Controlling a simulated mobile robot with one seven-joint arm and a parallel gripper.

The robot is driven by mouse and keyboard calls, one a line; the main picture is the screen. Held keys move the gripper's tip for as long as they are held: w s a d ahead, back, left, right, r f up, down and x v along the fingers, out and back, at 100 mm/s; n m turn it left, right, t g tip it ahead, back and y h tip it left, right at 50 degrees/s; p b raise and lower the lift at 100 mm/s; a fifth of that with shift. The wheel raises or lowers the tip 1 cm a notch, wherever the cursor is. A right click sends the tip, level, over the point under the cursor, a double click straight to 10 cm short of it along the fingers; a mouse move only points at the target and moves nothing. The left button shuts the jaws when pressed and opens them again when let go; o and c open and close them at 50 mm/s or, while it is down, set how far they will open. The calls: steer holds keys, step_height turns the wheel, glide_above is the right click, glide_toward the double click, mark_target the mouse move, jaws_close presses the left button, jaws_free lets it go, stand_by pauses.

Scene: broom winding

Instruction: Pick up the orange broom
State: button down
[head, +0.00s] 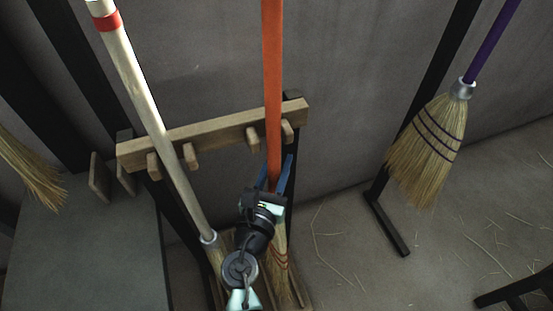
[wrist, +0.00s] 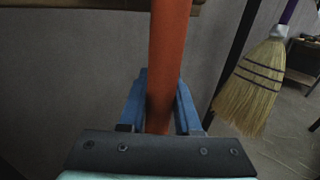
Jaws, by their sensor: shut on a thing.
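The orange broom (head: 272,85) stands upright in a wooden rack (head: 215,131), its handle between the pegs at the right end of the rail. Its straw head (head: 280,268) is low down, partly hidden behind my arm. My gripper (head: 275,172) is shut on the orange handle below the rail. In the wrist view the blue fingers (wrist: 160,105) are on either side of the orange handle (wrist: 169,45).
A pale-handled broom with a red band (head: 148,110) leans in the rack at left. A purple-handled broom (head: 430,145) hangs at right by a dark post. A grey surface (head: 85,245) lies at left. Loose straws litter the floor (head: 350,255).

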steer(key=s+d, duration=0.3)
steer(key=s, duration=0.6)
steer(key=s+d, duration=0.2)
steer(key=s, duration=0.6)
steer(key=shift+s+d+r+b, duration=0.15)
steer(key=shift+s+d+b, duration=0.2)
steer(key=shift+d, duration=0.05)
steer(key=shift+s, duration=0.1)
